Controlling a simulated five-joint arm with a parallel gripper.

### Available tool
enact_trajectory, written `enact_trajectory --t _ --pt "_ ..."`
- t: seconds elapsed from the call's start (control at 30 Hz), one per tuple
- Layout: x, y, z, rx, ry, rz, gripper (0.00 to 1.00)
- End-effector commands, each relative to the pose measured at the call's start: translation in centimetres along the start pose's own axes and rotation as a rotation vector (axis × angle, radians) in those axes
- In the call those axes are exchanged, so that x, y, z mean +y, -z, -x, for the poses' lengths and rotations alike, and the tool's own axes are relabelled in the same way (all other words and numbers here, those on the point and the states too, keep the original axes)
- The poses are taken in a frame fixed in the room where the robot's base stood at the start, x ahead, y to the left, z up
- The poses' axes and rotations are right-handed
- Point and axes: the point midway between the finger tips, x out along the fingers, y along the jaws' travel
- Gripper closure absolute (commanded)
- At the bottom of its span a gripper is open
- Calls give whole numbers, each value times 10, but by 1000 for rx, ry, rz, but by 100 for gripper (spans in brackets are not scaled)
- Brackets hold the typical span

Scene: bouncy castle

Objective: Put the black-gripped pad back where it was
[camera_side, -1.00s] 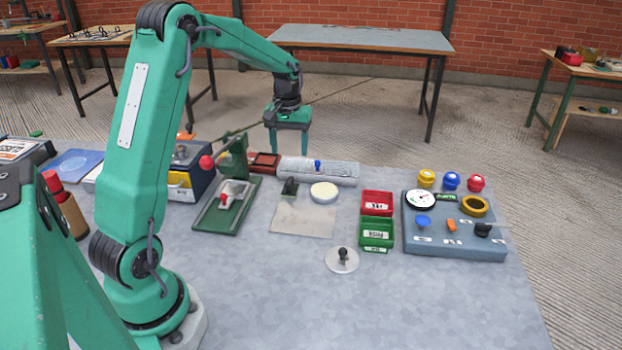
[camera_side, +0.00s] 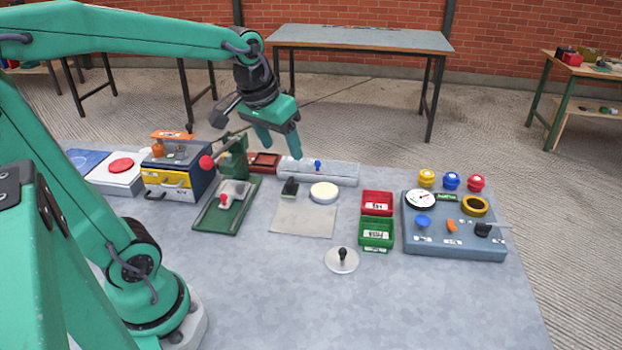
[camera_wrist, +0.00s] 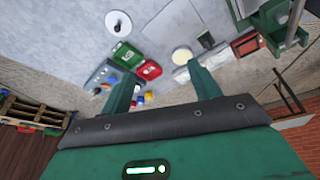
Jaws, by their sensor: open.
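A pale round pad with a black knob grip (camera_side: 342,260) lies on the grey table, in front of the red and green bins. It also shows at the top of the wrist view (camera_wrist: 117,27). A small black-gripped block (camera_side: 290,187) stands at the back of a pale sheet (camera_side: 303,222), beside a cream round disc (camera_side: 324,192). I cannot tell which of the two black-gripped things the task names. My gripper (camera_side: 281,147) is open and empty, in the air above the back of the table, apart from both. Its two fingers point across the table in the wrist view (camera_wrist: 162,75).
Red (camera_side: 377,203) and green (camera_side: 376,234) bins stand right of the sheet. A blue-grey panel (camera_side: 455,247) with knobs is farther right. A green press (camera_side: 232,190) stands left, near my gripper. The table's front middle is clear.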

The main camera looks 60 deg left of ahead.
Motion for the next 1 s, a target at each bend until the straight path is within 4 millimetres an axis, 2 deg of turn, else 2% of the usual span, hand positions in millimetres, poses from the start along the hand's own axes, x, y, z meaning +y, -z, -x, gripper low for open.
enact_trajectory --t 0.1,0.3,0.5,0.7,1.0 --pt "10 -24 11 43 -18 -64 38" --pt "20 -61 21 106 -46 -163 38" --pt "26 -88 24 152 -68 -234 38" --pt "27 -97 23 167 -75 -261 38" --pt "27 -97 23 167 -75 -260 38"
